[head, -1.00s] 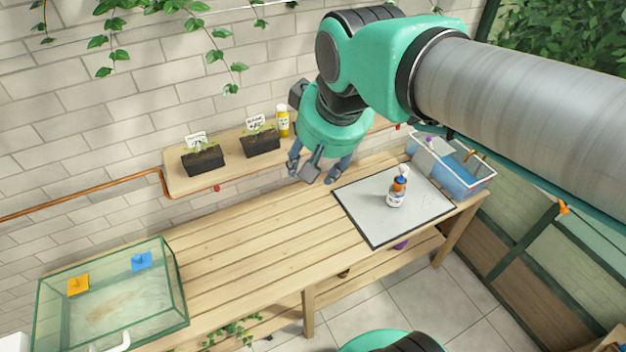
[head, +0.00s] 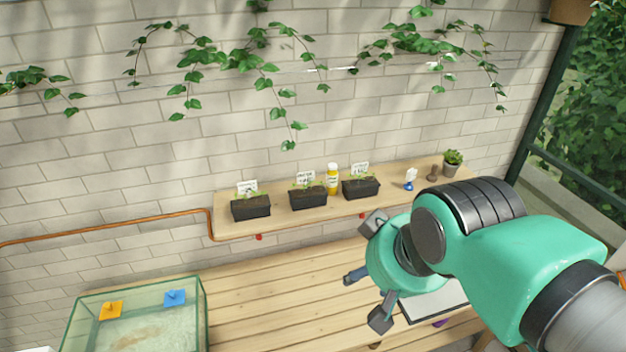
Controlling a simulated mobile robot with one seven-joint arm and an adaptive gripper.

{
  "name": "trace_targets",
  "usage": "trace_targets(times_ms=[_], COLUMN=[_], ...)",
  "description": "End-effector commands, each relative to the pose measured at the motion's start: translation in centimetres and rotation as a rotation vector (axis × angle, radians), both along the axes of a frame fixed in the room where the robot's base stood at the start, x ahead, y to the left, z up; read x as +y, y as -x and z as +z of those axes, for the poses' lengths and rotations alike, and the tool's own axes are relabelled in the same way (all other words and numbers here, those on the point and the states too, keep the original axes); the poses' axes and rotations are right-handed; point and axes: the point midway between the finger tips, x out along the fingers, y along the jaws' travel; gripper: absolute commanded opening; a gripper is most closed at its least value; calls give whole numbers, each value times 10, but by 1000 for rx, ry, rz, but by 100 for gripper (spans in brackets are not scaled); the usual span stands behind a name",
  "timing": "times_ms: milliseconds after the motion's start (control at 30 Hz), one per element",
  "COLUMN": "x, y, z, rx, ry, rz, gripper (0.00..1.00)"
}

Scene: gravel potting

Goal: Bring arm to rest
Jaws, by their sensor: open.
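My green arm with my gripper (head: 366,298) hangs over the right part of the slatted wooden bench (head: 265,300), in front of the shelf. The gripper's dark fingers point down and to the left. They are spread apart, with nothing seen between them. The wrist hides part of the gripper and part of the bench behind it. The arm also covers most of the pale mat (head: 432,304), of which only a part shows.
A wooden shelf (head: 290,222) on the wall bears several black seedling trays, a yellow bottle (head: 332,179), a small blue-and-white item (head: 410,180) and a potted succulent (head: 452,162). A glass tank (head: 140,318) stands at the left. The bench's middle is clear.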

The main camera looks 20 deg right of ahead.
Motion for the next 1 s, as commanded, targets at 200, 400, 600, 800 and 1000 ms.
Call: trace_targets(times_ms=[200, 400, 600, 800, 1000], x=[0, 0, 0, 0, 0], y=[0, 0, 0, 0, 0], z=[-28, -64, -101, -133, -148], rx=[0, 1, 0, 0, 0], ry=[0, 0, 0, 0, 0], rz=[0, 0, 0, 0, 0], gripper=[50, 50, 50, 50, 50])
